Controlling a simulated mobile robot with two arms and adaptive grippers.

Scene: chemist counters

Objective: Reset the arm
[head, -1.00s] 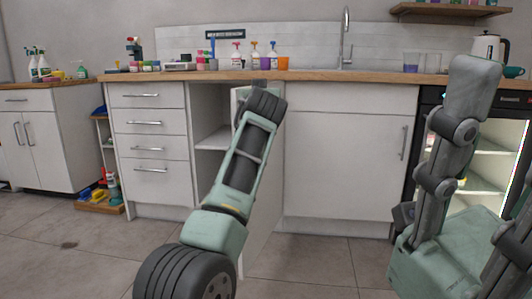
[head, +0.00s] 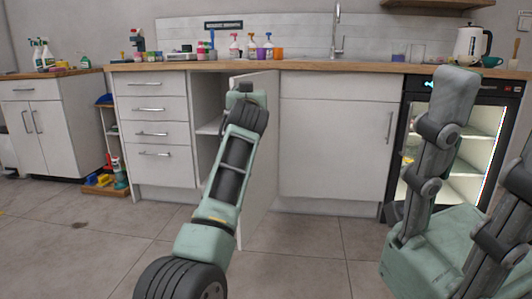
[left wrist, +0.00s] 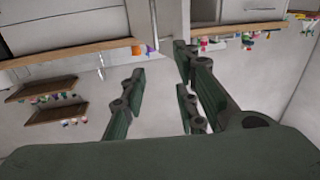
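My left arm rises from the bottom of the head view, and its dark wrist end (head: 246,112) is in front of the open cabinet door. In the left wrist view my left gripper (left wrist: 160,72) has its green and grey fingers spread apart, with nothing between them. The fingers are hard to make out in the head view. My right gripper (head: 488,125) is large and close at the right, its green palm low and its grey fingers pointing up and apart. I see nothing held in it.
A white cabinet door (head: 258,180) stands open behind my left arm, beside an open shelf compartment (head: 210,128). A lit glass-fronted fridge (head: 480,140) is behind my right gripper. Spray bottles (head: 252,48) and a kettle (head: 471,46) stand on the counter (head: 365,67).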

